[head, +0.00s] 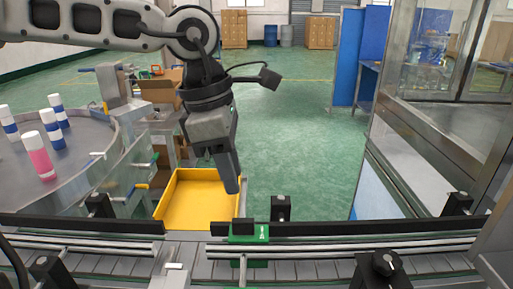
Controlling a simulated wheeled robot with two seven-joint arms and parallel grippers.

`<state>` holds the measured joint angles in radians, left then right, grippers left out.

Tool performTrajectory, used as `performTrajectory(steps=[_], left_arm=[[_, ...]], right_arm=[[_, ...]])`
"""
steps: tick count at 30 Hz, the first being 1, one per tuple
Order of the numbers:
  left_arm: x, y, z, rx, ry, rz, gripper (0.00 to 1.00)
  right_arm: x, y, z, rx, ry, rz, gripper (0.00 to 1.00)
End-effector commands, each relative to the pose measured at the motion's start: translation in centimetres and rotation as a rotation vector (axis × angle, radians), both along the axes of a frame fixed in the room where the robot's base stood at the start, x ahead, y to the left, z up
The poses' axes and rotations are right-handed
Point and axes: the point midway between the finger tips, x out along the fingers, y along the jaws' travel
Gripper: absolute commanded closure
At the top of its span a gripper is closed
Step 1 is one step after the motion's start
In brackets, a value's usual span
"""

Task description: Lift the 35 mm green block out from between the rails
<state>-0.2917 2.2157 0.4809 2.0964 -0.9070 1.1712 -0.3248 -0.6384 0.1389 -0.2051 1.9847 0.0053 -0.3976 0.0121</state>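The green block (245,238) sits low in the middle of the head view, at the black far guide rail (350,228) of the conveyor. It has a small white mark on its right part. How deep it sits between the rails cannot be told. My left gripper (232,186) hangs above and slightly left of the block, pointing down, with a visible gap between them. Its fingers show edge-on as one dark shape, so their opening cannot be told. Nothing shows hanging from it. My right gripper is not in view.
A yellow bin (187,207) stands behind the conveyor, below my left gripper. A metal-framed glass enclosure (440,140) stands at right. A black knob (384,264) is on the near side.

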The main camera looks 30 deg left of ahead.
Motion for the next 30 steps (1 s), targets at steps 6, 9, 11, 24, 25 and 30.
performTrajectory(steps=[6, 9, 11, 24, 25, 30], left_arm=[[0.1, -0.2, -1.4, 0.011, 0.001, -0.005, 0.69], [0.2, -0.4, -2.4, 0.01, 0.003, -0.005, 0.69], [0.2, -0.4, -3.0, 0.01, 0.002, -0.003, 0.69], [0.7, -1.2, -7.6, 0.007, -0.001, -0.002, 0.69], [0.7, -1.2, -7.9, 0.007, -0.001, -0.002, 0.69], [0.9, -1.5, -9.1, 0.008, 0.0, -0.003, 0.69]], right_arm=[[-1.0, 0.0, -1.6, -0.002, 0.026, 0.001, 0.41], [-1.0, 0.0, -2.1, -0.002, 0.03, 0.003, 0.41], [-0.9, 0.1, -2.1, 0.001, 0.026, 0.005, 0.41], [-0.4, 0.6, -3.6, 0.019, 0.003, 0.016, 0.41], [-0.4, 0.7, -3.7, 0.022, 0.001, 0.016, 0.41], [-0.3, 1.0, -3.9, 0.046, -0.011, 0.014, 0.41]])
